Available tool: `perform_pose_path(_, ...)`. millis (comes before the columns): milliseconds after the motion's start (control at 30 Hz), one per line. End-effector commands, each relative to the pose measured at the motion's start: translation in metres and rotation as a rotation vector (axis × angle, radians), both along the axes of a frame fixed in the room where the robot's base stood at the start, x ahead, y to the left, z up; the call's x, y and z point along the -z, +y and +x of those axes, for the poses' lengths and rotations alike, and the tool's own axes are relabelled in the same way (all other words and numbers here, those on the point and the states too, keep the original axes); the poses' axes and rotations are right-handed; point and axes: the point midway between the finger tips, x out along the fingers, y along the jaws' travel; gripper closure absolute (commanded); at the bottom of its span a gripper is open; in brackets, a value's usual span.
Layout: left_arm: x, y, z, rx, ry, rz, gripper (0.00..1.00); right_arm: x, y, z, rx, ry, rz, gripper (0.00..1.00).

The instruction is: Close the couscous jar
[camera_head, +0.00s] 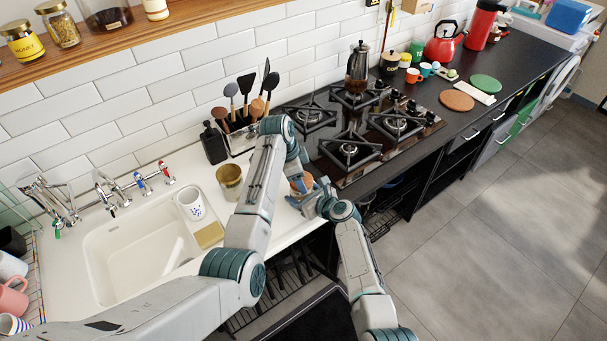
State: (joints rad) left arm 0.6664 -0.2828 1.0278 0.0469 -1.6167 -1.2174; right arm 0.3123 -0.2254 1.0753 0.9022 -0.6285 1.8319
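An orange-brown object (302,183) stands at the counter's front edge, between my two grippers. It is partly hidden by them, so I cannot tell whether it is the couscous jar or what its top looks like. My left gripper (297,178) reaches down to it from above. My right gripper (306,203) comes in from the lower right, close beside it. The fingers are small and overlapped, so I cannot tell whether either is open or shut. A gold-brown jar-like container (230,183) stands apart, left of my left forearm, near the sink. No separate lid is clearly seen.
The sink (140,250) is at left, with a white mug (191,205) and a yellow sponge (208,235) at its right edge. A utensil holder (240,139) and a dark bottle (213,143) stand behind. The gas hob (350,150) lies to the right.

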Motion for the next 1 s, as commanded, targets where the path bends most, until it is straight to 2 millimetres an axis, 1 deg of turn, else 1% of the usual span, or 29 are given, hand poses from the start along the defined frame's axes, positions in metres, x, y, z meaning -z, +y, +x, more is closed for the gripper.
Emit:
perform_pose_path(200, 0.005, 0.000, 0.000, 0.000, 0.002, 0.001, 0.58, -0.001, 0.000, 0.001, 0.001, -0.002, 0.001, 0.73)
perform_pose_path(233, 0.005, 0.000, 0.000, 0.001, 0.002, 0.001, 0.35, -0.001, 0.000, 0.001, 0.001, -0.002, 0.001, 0.73)
perform_pose_path(333, 0.005, 0.000, 0.000, 0.000, 0.001, 0.001, 0.15, -0.002, 0.000, 0.001, 0.001, -0.002, 0.000, 0.73)
perform_pose_path(367, 0.005, 0.000, 0.000, 0.000, 0.001, 0.000, 0.11, -0.002, 0.000, 0.001, 0.001, -0.002, 0.000, 0.73)
perform_pose_path(567, 0.005, 0.000, 0.000, 0.000, 0.001, 0.000, 0.11, -0.002, 0.000, 0.001, 0.001, -0.003, 0.001, 0.73)
perform_pose_path(667, 0.001, 0.001, 0.000, 0.000, -0.001, 0.000, 0.11, -0.002, 0.000, 0.001, 0.001, -0.003, 0.001, 0.73)
perform_pose_path(767, -0.010, 0.003, 0.000, -0.001, -0.002, 0.000, 0.11, -0.002, 0.000, 0.001, 0.001, -0.003, 0.001, 0.73)
perform_pose_path(867, -0.028, 0.008, -0.001, -0.001, -0.005, 0.000, 0.11, -0.002, 0.000, 0.001, 0.001, -0.003, 0.001, 0.73)
perform_pose_path(1000, -0.059, 0.016, -0.002, -0.001, -0.004, 0.001, 0.11, -0.002, 0.000, 0.001, 0.001, -0.003, 0.001, 0.73)
